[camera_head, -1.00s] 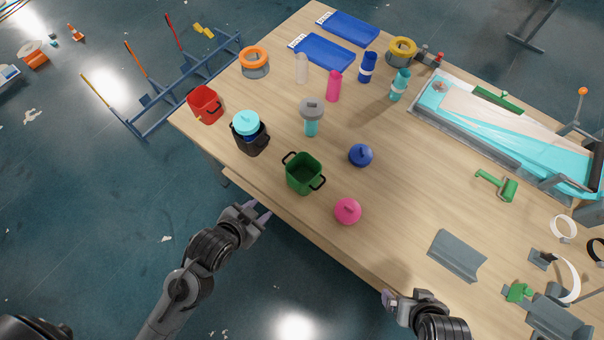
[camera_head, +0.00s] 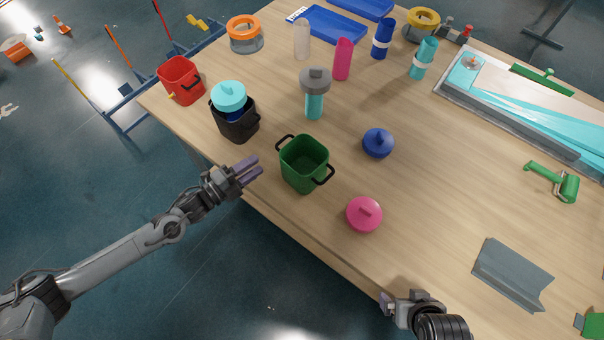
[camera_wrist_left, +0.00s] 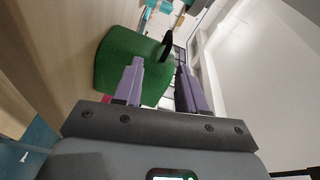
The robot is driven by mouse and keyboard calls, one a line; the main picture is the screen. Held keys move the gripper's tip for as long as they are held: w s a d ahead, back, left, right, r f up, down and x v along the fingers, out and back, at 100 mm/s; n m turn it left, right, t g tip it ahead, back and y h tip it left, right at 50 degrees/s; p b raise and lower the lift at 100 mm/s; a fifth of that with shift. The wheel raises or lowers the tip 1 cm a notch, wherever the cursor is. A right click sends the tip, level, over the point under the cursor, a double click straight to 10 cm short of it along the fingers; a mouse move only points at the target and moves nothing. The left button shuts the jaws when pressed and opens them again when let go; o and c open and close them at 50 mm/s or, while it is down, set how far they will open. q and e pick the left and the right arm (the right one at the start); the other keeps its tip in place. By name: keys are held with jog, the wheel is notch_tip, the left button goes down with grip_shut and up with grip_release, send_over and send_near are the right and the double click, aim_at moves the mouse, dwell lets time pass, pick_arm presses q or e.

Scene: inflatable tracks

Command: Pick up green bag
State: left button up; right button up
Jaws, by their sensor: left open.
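The green bag (camera_head: 305,165) is an open-topped box-shaped container with two dark handles. It stands upright on the wooden table near its front edge. My left gripper (camera_head: 250,171) is open and empty, just left of the bag and apart from it in the head view. In the left wrist view, the green bag (camera_wrist_left: 118,58) lies ahead of the fingers of my left gripper (camera_wrist_left: 160,85), with one dark handle visible. My right gripper (camera_head: 388,300) is at the table's front edge, far from the bag; its finger opening is unclear.
A black pot (camera_head: 236,122) with a cyan lid stands left of the bag, and a red pot (camera_head: 181,81) farther left. A pink lid (camera_head: 364,214) and a blue lid (camera_head: 378,143) lie to the right. A grey-topped cyan bottle (camera_head: 314,96) stands behind.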

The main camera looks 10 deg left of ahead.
aim_at(282, 140)
pick_arm(q)
jog(key=shift+w+a+f+b, duration=0.15)
jog(key=shift+w+a+b, duration=0.15)
jog(key=shift+w, duration=0.2)
jog(key=shift+w+r, duration=0.2)
jog(key=shift+w, duration=0.1)
jog(key=x, duration=0.4)
jog(key=shift+w+d+r, duration=0.15)
jog(key=shift+w+r, duration=0.15)
jog(key=shift+r, duration=0.05)
jog(key=shift+r+x, duration=0.2)
jog(key=shift+x, duration=2.95)
jog(key=shift+c, duration=0.2)
grip_shut()
